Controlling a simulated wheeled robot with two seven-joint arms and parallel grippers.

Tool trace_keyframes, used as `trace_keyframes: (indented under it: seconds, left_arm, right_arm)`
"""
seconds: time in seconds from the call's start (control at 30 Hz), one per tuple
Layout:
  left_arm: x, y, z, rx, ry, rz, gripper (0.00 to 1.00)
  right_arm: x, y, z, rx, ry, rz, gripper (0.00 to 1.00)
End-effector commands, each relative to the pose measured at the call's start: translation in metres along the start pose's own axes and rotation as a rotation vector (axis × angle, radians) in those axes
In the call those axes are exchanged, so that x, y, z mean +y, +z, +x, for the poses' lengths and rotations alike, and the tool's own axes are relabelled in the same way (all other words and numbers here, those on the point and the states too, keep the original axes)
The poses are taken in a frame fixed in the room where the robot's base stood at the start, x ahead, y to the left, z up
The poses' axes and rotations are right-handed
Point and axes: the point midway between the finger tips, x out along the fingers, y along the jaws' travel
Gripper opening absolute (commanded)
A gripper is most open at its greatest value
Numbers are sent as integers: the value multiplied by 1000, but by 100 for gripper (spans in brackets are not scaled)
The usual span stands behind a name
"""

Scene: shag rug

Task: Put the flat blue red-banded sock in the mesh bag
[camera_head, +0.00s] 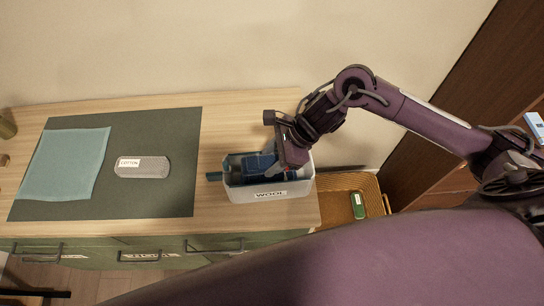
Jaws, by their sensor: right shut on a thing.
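My right gripper (273,150) reaches down into a white bin (270,193) labelled WOOL. It is shut on a blue sock (262,164) at the bin's inside. The sock is small and partly covered by the gripper, and I cannot make out a red band on it. A pale teal mesh bag (68,165) lies flat on a dark green mat at the left, apart from the gripper. My left gripper is not in view.
A grey piece labelled COTTON (143,167) lies on the dark mat (185,135). A wicker basket (338,184) with a green item (358,206) stands right of the dresser.

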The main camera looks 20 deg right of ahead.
Motion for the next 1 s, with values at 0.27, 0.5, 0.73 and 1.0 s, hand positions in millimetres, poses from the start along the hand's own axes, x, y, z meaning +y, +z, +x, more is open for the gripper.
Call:
trace_keyframes:
  seconds: [0.27,0.5,0.73,1.0]
  left_arm:
    - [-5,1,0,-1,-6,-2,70]
    - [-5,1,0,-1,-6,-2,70]
    - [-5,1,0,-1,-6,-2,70]
    - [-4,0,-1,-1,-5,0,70]
  right_arm:
    - [0,0,0,0,0,0,51]
    - [0,0,0,0,0,0,70]
    - [0,0,0,0,0,0,70]
    - [0,1,-2,0,0,0,70]
